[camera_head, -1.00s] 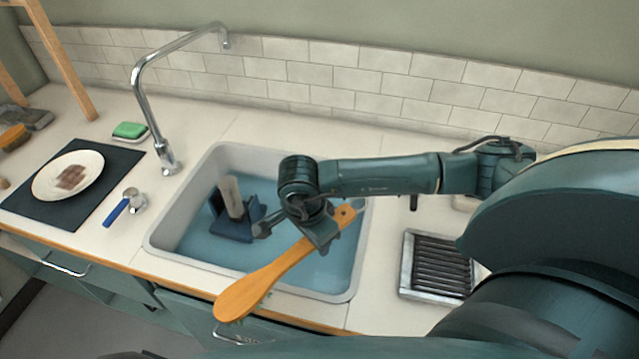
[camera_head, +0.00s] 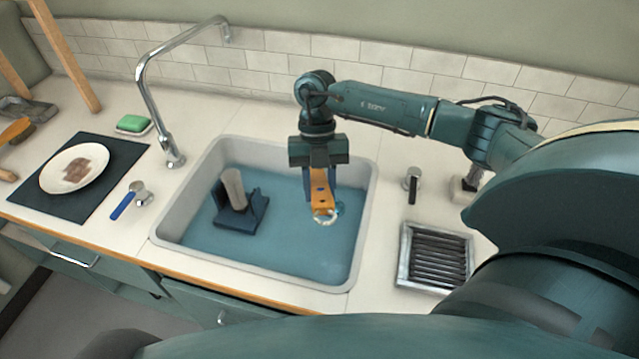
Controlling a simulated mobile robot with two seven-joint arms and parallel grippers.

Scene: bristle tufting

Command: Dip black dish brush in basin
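An orange wooden brush (camera_head: 322,203) is in my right gripper (camera_head: 320,172), which is shut on it from above. I see it steeply foreshortened, pointing down. Its lower end is at the blue water, with a pale ring around it. How deep it reaches and its bristles I cannot make out. The brush shows orange, not black; I see no clearly black dish brush. The basin (camera_head: 165,222) is a light grey sink holding blue water, and the gripper is over its right half. My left gripper is not in view.
A dark blue holder with a grey post (camera_head: 236,205) stands in the basin's left half. A chrome faucet (camera_head: 150,100) rises behind left. A plate (camera_head: 50,180) on a dark mat and a green sponge (camera_head: 133,123) are left. A metal drain rack (camera_head: 405,265) is right.

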